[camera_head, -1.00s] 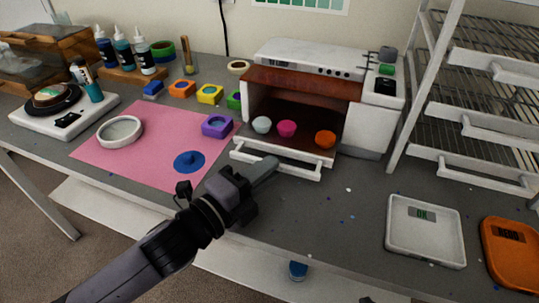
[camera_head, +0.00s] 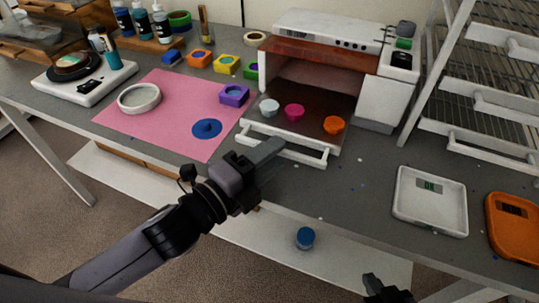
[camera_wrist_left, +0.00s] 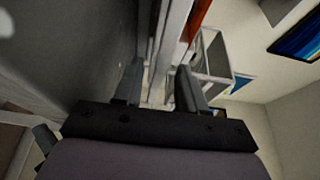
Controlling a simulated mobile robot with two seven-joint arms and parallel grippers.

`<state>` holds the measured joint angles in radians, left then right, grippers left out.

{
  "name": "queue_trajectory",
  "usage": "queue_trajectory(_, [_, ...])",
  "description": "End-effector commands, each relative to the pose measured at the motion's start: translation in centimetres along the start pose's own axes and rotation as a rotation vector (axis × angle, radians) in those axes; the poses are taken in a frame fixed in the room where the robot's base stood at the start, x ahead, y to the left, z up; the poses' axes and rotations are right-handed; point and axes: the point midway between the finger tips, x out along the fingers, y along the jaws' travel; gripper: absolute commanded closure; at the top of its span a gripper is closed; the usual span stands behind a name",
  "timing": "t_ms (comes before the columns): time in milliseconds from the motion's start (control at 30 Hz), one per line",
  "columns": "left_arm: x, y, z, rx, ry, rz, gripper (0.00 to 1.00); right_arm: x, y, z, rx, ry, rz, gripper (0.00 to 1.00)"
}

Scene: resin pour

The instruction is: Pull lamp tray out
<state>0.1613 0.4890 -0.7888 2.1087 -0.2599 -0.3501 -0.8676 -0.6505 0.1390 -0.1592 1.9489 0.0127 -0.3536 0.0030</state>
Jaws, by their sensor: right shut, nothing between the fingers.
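The lamp tray (camera_head: 303,156) shows its white front bar at the mouth of the white curing lamp (camera_head: 330,30). My left gripper (camera_head: 270,151) is at the left part of the front bar. In the left wrist view its two fingers (camera_wrist_left: 159,88) stand apart, with pale bars running between and beyond them; I cannot tell whether they touch the bar. My right gripper (camera_head: 374,283) is shut at the bottom edge, mostly cut off.
A pink mat (camera_head: 172,105) with a white ring and blue spill lies left. A blue jar (camera_head: 305,238) stands below the table edge. Table in front of the tray is clear.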

Motion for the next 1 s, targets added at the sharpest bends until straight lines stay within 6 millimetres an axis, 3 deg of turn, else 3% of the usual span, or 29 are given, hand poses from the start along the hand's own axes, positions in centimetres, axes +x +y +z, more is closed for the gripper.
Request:
queue_trajectory(167, [-0.7,0.1,0.0,0.0,0.0,0.001,0.6,0.1,0.0,0.1,0.0,0.0,0.0,1.0])
queue_trajectory(600, [-6.3,0.2,0.0,0.001,-0.001,0.001,0.6,0.7,0.0,0.8,0.0,0.0,0.0,1.0])
queue_trajectory(1000, [-7.2,0.0,0.0,0.0,0.0,0.0,0.6,0.7,0.0,0.9,-0.001,0.0,0.0,1.0])
